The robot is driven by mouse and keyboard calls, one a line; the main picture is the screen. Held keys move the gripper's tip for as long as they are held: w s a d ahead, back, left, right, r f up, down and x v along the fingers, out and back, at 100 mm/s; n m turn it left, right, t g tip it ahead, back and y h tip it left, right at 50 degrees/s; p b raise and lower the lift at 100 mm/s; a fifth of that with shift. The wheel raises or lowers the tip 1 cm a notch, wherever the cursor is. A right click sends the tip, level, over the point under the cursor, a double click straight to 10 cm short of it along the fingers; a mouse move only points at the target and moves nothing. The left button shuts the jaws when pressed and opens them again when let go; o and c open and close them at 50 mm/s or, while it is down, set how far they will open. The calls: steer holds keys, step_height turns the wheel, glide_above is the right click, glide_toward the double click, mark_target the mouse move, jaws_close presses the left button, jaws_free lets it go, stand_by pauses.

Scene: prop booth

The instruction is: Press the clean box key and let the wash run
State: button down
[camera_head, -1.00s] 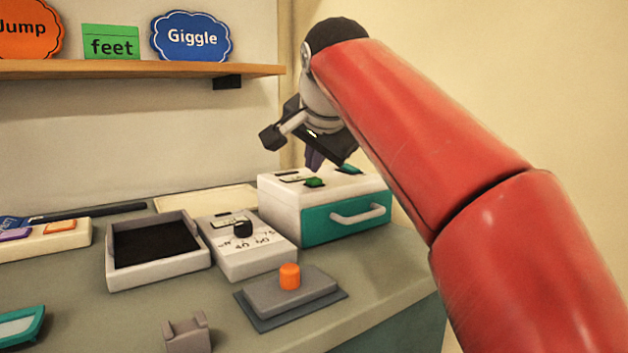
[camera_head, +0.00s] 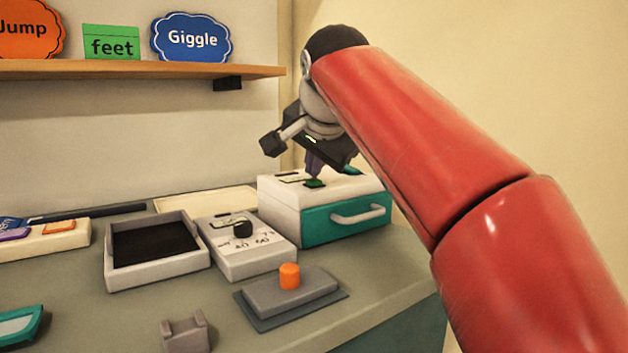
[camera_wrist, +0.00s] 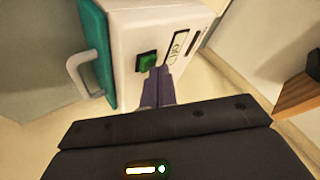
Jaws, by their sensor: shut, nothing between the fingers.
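The clean box (camera_head: 287,208) is a white case with a teal drawer front and a pale handle, at the back right of the counter. Its green key (camera_head: 315,184) is on the top face; in the wrist view the green key (camera_wrist: 146,61) lies just beyond my fingertips. My gripper (camera_head: 314,176) points down over the box with its purple fingers together and empty. In the wrist view my gripper (camera_wrist: 160,72) has its tips at the key's near edge; I cannot tell whether the key is pressed down. A second teal-green key (camera_head: 351,171) is partly hidden behind my gripper.
Left of the box stand a grey dial unit (camera_head: 247,262) with a black knob and a tray (camera_head: 158,283) with a dark floor. An orange button (camera_head: 290,276) on a grey base is in front. A shelf (camera_head: 120,69) with word signs hangs above.

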mark_target(315, 181)
steer(key=shift+f, duration=0.2)
steer(key=shift+r, duration=0.1)
steer(key=shift+r+p, duration=0.8)
steer(key=shift+p, duration=0.1)
step_height(315, 181, up, 3)
steer(key=p, duration=0.3)
steer(key=shift+r, duration=1.05)
